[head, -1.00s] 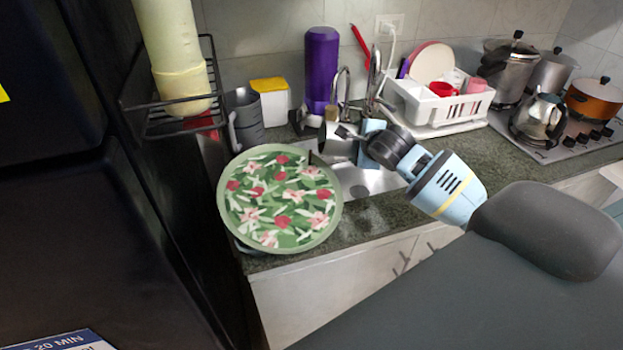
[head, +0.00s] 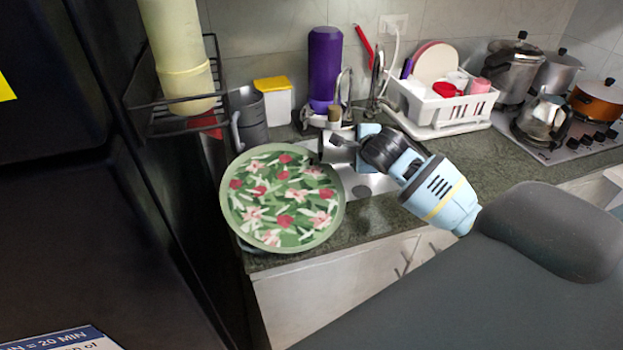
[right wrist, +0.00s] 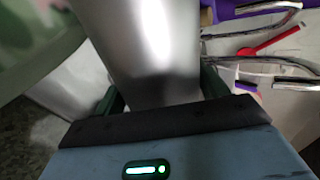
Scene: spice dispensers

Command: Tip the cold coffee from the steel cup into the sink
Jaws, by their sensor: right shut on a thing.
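The steel cup (head: 336,150) is held over the sink (head: 372,184), beside the faucets, in the head view. It looks tilted, with its mouth hard to make out. In the right wrist view the cup (right wrist: 150,45) fills the upper middle as a shiny grey wall between my fingers. My right gripper (head: 345,147) is shut on it. The coffee inside cannot be seen, and no stream of liquid shows. The gripper and wrist hide part of the sink. My left gripper is not in view.
A round floral tray (head: 283,197) covers the counter left of the sink, close to the cup. Two faucets (head: 376,78) and a purple bottle (head: 324,68) stand behind. A white dish rack (head: 440,108) is to the right. A grey pitcher (head: 250,118) stands back left.

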